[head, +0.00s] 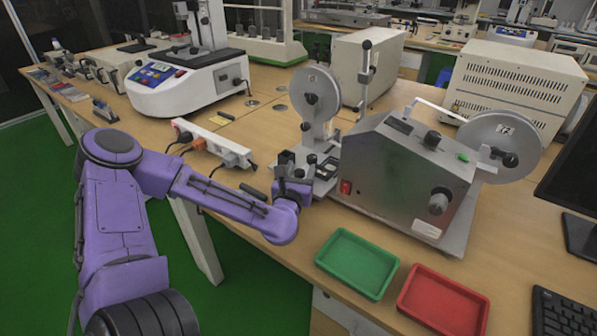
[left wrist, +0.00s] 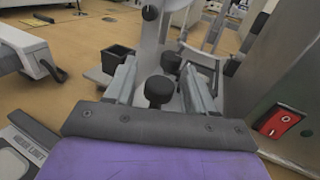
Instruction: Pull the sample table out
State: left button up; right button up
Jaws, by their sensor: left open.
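The sample table seems to be the small metal stage (head: 325,176) low on the grey tester, between its reel post and its main housing; my gripper partly hides it. My left gripper (head: 294,163) is at the near left side of this stage. In the left wrist view the two fingers of my left gripper (left wrist: 158,82) are apart, with a black round knob (left wrist: 159,91) showing between them. I cannot tell whether the fingers touch the knob. A second black knob (left wrist: 171,62) is just beyond. My right gripper is in neither view.
The tester's housing (head: 398,175) with a red switch (left wrist: 278,124) stands close on the right. A white power strip (head: 215,143) lies to the left. Green (head: 357,263) and red (head: 443,301) trays lie in front. A small black box (left wrist: 117,58) stands just beyond the fingers.

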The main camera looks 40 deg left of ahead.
pick_arm(q)
jog(key=shift+d, duration=0.15)
jog(key=shift+s+d, duration=0.2)
jog(key=shift+s, duration=0.1)
jog(key=v, duration=0.7)
jog(key=shift+s+r+p, duration=0.1)
jog(key=shift+s+p, duration=0.15)
jog(key=shift+p, duration=0.05)
jog(key=shift+s+d+r+p, duration=0.1)
jog(key=shift+s+d+p, duration=0.35)
jog(key=shift+p, duration=0.7)
jog(key=shift+s+d+p, duration=0.1)
jog(key=shift+s+p, duration=0.3)
jog(key=shift+s, duration=0.15)
